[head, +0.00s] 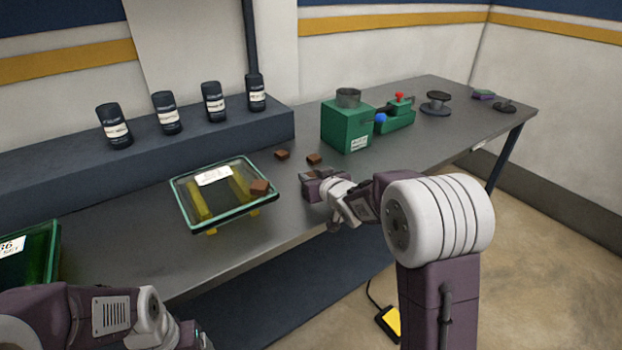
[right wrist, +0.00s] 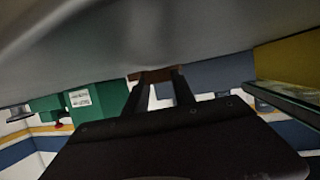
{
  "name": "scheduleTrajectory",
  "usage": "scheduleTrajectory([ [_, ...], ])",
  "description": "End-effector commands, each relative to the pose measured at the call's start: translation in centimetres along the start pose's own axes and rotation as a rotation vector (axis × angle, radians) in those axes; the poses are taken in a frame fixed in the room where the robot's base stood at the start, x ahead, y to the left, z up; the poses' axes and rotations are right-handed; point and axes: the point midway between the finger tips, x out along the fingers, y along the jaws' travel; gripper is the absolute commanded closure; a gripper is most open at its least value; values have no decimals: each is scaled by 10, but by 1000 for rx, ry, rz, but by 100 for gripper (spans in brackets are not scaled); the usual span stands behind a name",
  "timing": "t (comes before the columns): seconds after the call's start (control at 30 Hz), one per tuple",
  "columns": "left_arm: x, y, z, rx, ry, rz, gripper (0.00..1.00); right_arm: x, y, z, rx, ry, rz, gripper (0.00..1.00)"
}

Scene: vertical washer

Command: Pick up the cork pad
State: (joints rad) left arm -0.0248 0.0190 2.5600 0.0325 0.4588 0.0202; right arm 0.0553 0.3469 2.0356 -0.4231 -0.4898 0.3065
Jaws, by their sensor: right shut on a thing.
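Small brown cork pads show in the head view: one (head: 282,155) and another (head: 314,159) lie on the grey table, and one (head: 260,187) is at the right side of the clear tray. My right gripper (head: 310,182) is low over the table, just right of the tray. In the right wrist view its two fingers (right wrist: 160,85) are shut on a brown cork pad (right wrist: 158,74) at the table surface. In the head view the gripper mostly hides this held pad. My left gripper (head: 197,338) is only partly in view at the bottom edge.
The green-rimmed clear tray (head: 178,207) with yellow supports stands left of my right gripper. A green machine (head: 346,127) and a green box with a red button (head: 397,116) stand behind. Several dark bottles (head: 167,112) line the back ledge. A green bin (head: 40,262) is at far left.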

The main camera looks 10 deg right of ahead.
Motion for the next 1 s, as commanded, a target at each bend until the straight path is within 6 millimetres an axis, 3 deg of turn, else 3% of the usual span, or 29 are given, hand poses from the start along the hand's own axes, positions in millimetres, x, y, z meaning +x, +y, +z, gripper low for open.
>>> scheduleTrajectory([
  [0.17, -21, 0, -2, 0, 0, 0, 20, -14, 0, -39, -3, 6, 0, 100],
  [0.6, -64, 1, -7, 0, 0, 0, 20, -108, 46, -60, 0, 3, 4, 100],
  [0.8, -72, 1, -8, 0, 0, 0, 20, -128, 56, -62, 0, 3, 2, 100],
  [1.0, -72, 1, -8, 0, 0, 0, 20, -131, 57, -60, -1, 1, 0, 100],
])
